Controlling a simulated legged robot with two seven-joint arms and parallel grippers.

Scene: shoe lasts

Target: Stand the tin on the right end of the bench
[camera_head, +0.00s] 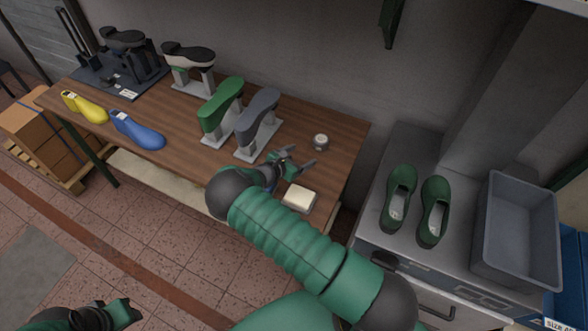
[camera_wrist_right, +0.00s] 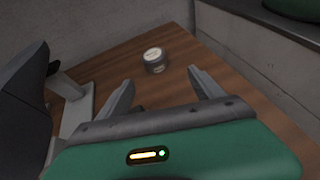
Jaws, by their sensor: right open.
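The tin (camera_head: 320,141) is a small round grey container with a pale lid. It stands upright on the wooden bench (camera_head: 345,138) near its right end, and it also shows in the right wrist view (camera_wrist_right: 154,60). My right gripper (camera_head: 305,156) is open and empty above the bench, just in front of the tin. In the wrist view the tin lies beyond the gap between the fingertips (camera_wrist_right: 161,76), apart from them. My left gripper (camera_head: 125,310) is low at the bottom left, away from the bench; its jaw opening is unclear.
Green (camera_head: 222,107) and grey (camera_head: 258,122) shoe lasts on stands are left of the tin. Green shoes (camera_head: 399,196) and a grey bin (camera_head: 515,228) occupy the right-hand counter. The wall is behind.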

